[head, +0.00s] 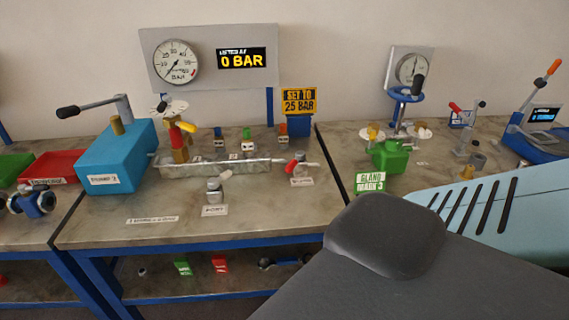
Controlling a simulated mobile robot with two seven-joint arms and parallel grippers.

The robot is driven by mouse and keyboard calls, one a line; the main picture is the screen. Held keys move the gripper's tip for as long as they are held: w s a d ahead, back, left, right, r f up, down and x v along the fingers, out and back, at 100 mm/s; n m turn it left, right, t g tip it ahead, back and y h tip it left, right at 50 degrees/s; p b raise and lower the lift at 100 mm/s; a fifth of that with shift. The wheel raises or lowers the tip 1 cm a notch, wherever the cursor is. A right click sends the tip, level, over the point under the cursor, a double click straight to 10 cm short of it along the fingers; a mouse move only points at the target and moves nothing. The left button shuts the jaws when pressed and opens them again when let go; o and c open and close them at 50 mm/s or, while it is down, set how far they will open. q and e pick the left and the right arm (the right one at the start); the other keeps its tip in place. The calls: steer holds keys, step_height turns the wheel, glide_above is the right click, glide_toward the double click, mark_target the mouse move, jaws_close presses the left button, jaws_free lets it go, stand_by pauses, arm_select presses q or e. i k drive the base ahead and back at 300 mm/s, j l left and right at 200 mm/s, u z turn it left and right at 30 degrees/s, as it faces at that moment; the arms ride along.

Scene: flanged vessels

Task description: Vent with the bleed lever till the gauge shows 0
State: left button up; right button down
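The round white gauge (176,62) is on a grey panel at the back of the middle bench. Its needle points to the lower left, near the scale's low end. The display (241,59) beside it reads 0 BAR. A smaller red-handled valve (296,162) stands at the tray's right end, with a label too small to read. I cannot tell which of the two is the bleed lever. Neither gripper is in view, and nothing visible touches either lever.
A blue pump box (116,157) with a black-knobbed handle stands left of the metal tray (218,168). A yellow sign (299,101) reads SET TO 25 BAR. A green block (389,157) stands on the right bench. My own grey and pale blue body part covers the lower right.

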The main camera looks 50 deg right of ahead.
mark_target(300, 155)
steer(key=i+j+z, duration=0.15)
steer(key=j+z, duration=0.15)
steer(key=i+j+z, duration=0.15)
steer(key=j+z, duration=0.2)
steer(key=i+j+z, duration=0.1)
steer(key=j+z, duration=0.2)
steer(key=j, duration=0.1)
